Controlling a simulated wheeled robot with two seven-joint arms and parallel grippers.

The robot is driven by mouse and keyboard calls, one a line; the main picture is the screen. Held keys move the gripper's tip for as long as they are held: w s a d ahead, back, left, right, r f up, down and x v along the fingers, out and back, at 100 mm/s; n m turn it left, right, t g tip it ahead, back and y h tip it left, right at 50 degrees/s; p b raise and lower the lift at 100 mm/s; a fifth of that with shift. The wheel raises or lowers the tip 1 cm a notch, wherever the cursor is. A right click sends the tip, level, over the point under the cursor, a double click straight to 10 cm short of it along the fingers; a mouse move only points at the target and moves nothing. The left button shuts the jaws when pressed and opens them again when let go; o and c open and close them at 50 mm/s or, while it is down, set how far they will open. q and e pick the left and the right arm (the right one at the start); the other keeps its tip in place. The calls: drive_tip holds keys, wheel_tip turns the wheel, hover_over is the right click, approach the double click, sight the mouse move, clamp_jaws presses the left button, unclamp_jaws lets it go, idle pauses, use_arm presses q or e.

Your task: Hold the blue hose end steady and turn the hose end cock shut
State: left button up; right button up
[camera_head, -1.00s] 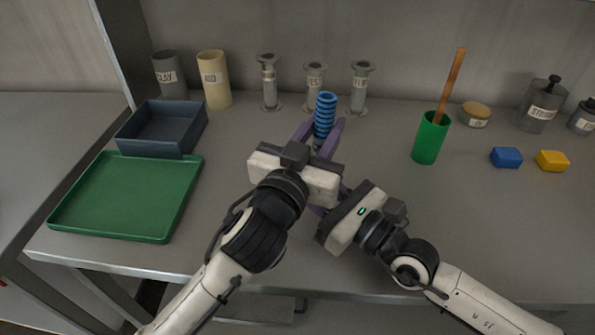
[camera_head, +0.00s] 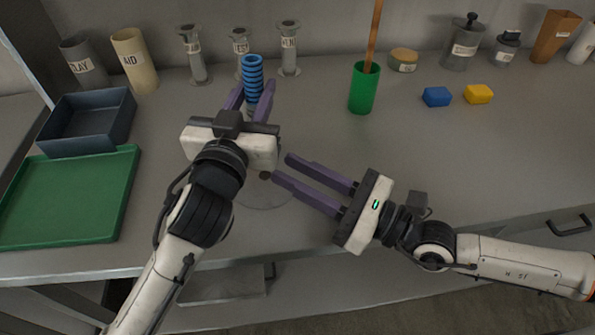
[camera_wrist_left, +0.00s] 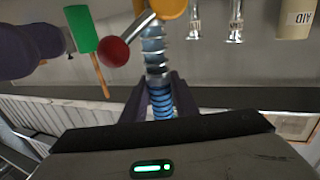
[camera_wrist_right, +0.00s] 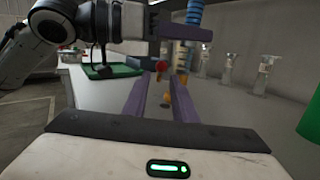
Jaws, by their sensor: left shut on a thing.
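The blue ribbed hose end (camera_head: 252,72) stands upright between the purple fingers of my left gripper (camera_head: 253,92), which is shut on it. It also shows in the left wrist view (camera_wrist_left: 162,104). In that view a red round knob (camera_wrist_left: 113,51) and an orange-yellow part (camera_wrist_left: 169,8), apparently of the cock, lie beyond the hose. My right gripper (camera_head: 282,167) is open and empty, its fingers pointing left, below and right of the left gripper. In the right wrist view the red knob (camera_wrist_right: 162,66) appears between and beyond the fingertips. The left gripper hides most of the cock in the head view.
A green cup (camera_head: 363,90) with a wooden stick stands right of the hose, near blue (camera_head: 437,97) and yellow (camera_head: 478,94) blocks. A green tray (camera_head: 65,200) and dark bin (camera_head: 90,122) are at left. Labelled metal stands (camera_head: 289,50) line the back.

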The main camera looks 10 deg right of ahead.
idle(0.3)
drive_tip(key=w+d+r+m+t+h, duration=0.3)
drive_tip(key=w+d+r+m+h, duration=0.3)
drive_tip(key=m, duration=0.8)
drive_tip(key=w+d+r+m+t+h, duration=0.3)
drive_tip(key=w+d+m+t+h, duration=0.25)
drive_tip(key=m, duration=0.85)
drive_tip(key=s+a+f+m+g, duration=0.1)
drive_tip(key=s+f+m+g, duration=0.2)
drive_tip(key=f+m+g, duration=0.3)
drive_tip(key=s+a+r+m+g+y, duration=0.2)
drive_tip(key=s+a+r+g+y, duration=0.1)
drive_tip(key=s+a+g+y, duration=0.55)
drive_tip(key=w+a+f, duration=0.1)
drive_tip(key=a, duration=0.1)
drive_tip(key=w+a+f+t+h, duration=0.1)
drive_tip(key=w+a+f, duration=0.1)
drive_tip(key=a, duration=0.1)
drive_tip(key=w+a+f+t, duration=0.1)
drive_tip(key=a, duration=0.2)
drive_tip(key=shift+w+f, duration=0.25)
drive_tip(key=shift+f, duration=0.05)
drive_tip(key=shift+d, duration=0.1)
drive_tip(key=shift+c, duration=0.4)
